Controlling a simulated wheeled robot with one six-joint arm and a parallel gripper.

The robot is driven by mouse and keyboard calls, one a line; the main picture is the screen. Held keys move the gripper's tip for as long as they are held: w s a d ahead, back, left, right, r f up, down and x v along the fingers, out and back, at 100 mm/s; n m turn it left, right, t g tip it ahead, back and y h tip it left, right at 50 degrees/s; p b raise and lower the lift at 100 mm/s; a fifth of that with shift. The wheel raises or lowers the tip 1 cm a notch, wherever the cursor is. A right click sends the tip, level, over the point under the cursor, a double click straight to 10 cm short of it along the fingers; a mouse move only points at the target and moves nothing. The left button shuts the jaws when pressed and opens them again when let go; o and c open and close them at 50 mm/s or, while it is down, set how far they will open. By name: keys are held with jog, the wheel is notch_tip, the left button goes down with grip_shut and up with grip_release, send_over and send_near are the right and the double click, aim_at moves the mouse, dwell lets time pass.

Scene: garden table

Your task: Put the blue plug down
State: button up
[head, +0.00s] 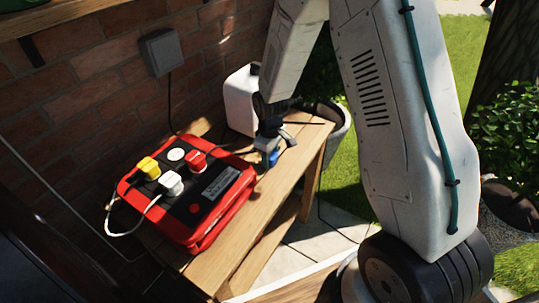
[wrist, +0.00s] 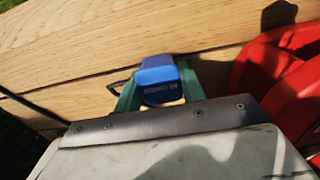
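The blue plug (wrist: 158,78) sits between the green fingertips of my gripper (wrist: 160,95) in the wrist view, with wooden planks behind it. In the head view the blue plug (head: 273,158) shows small at my gripper (head: 274,150), over the right part of the wooden table (head: 262,205). My gripper is shut on the plug. I cannot tell whether the plug touches the wood. A dark cord runs from the left in the wrist view towards the plug.
A red power box (head: 205,225) with a yellow plug (head: 148,168), a white plug (head: 171,183) and a red plug (head: 194,161) stands left of my gripper. A white container (head: 240,98) stands behind. Bare wood lies around the gripper.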

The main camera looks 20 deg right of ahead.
jog(key=o, duration=0.3)
jog(key=shift+o, duration=0.2)
notch_tip(320, 180, up, 14)
jog(key=f, duration=0.1)
jog(key=s+d+r+m, duration=0.2)
jog(key=s+r+m, duration=0.1)
jog(key=s+r, duration=1.1)
jog(key=s+r+m, duration=0.2)
jog(key=s, duration=0.6)
jog(key=s+r+m+t, duration=0.1)
jog(key=s+r+m, duration=0.1)
jog(key=s, duration=0.6)
jog(key=shift+d+r, duration=0.45)
jog(key=shift+r, duration=0.3)
jog(key=shift+s, duration=0.1)
